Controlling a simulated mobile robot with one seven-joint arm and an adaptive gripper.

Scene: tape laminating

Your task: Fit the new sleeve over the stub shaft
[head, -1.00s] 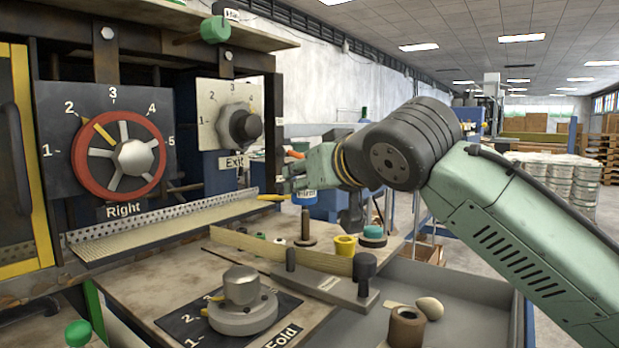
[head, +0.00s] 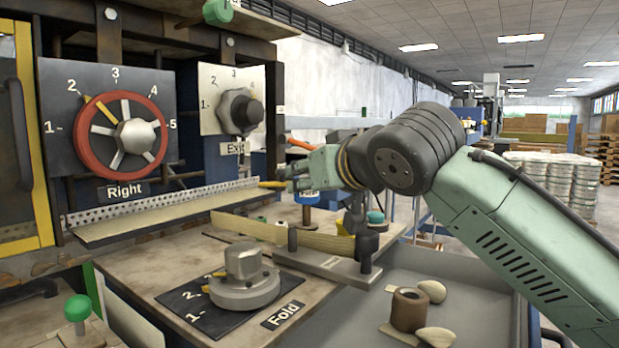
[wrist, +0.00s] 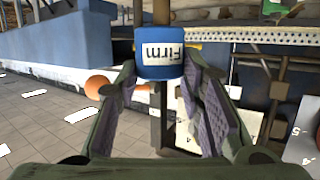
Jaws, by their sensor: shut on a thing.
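The new sleeve, a blue ring with a white "Firm" label (wrist: 158,58), sits between my gripper's fingertips (wrist: 159,72) in the wrist view, its label upside down. My gripper (head: 290,181) is shut on it. The blue sleeve also shows in the head view (head: 308,197), just below my fingers. The stub shaft, a thin brown post (head: 306,215), stands upright directly under the sleeve. In the wrist view the brown shaft (wrist: 155,10) meets the sleeve's rim, in line with it. I cannot tell whether its end is inside the sleeve.
A flat bar with black knobs (head: 326,265) and the Fold dial (head: 243,280) lie in front.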

